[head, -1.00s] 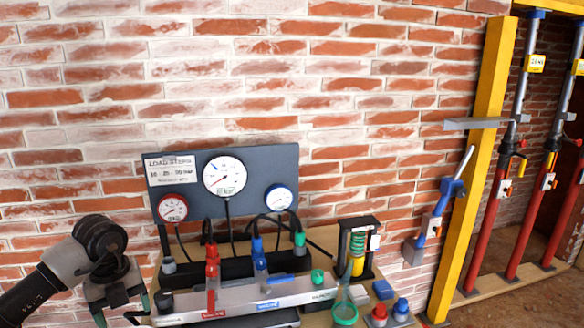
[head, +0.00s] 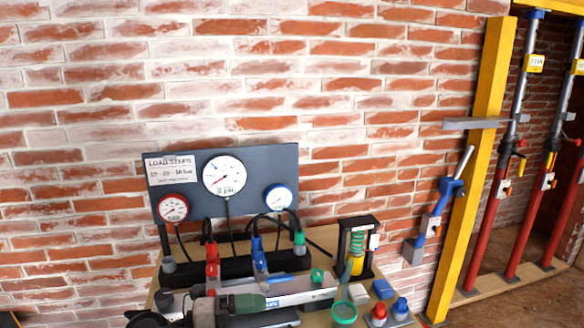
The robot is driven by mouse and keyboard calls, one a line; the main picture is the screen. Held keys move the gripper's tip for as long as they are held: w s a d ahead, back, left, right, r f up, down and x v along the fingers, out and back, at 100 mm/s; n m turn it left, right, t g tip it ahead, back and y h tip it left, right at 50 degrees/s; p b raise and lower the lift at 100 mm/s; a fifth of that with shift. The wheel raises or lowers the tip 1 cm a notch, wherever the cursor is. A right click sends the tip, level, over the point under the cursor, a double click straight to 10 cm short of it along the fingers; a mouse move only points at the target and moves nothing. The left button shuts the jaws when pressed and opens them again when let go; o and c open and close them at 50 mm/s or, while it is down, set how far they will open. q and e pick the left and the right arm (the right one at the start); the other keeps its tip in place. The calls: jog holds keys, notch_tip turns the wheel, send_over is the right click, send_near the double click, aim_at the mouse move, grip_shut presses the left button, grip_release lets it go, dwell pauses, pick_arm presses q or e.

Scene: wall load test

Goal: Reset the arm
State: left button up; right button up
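My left gripper (head: 235,303) is at the bottom of the head view, low in front of the bench. Its grey body and a dark-and-green finger part point to the right, across the front of the grey manifold block (head: 312,289). Part of the black wrist shows at the bottom edge. The finger gap is not clear, and I cannot tell whether it touches the block. My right arm and gripper are out of view.
A dark gauge panel (head: 245,160) stands behind the block, against the brick wall. A spring unit (head: 357,247), a green ring (head: 344,313) and red and blue fittings (head: 401,306) are to the right. A yellow post (head: 470,180) and red props (head: 487,220) stand farther right.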

pick_arm(q)
jog(key=a+r+n+t+y, duration=0.2)
jog(key=a+n+t+y, duration=0.3)
jog(key=n+t, duration=1.05)
jog(key=s+a+f+n+g+y, duration=0.5)
jog(key=a+f+n+y, duration=0.4)
jog(key=f+n+y, duration=0.3)
jog(key=s+f+n+g, duration=0.1)
jog(key=s+f+g, duration=0.5)
jog(key=s, duration=0.3)
jog(key=s+f+g, duration=0.5)
jog(key=s+f, duration=0.1)
jog(key=s, duration=0.3)
notch_tip(320, 180, down, 23)
jog(key=g, duration=0.2)
jog(key=s+a+f, duration=0.3)
jog(key=s+f, duration=1.4)
jog(key=shift+g+p, duration=0.35)
jog(key=shift+p, duration=0.05)
jog(key=shift+s, duration=0.1)
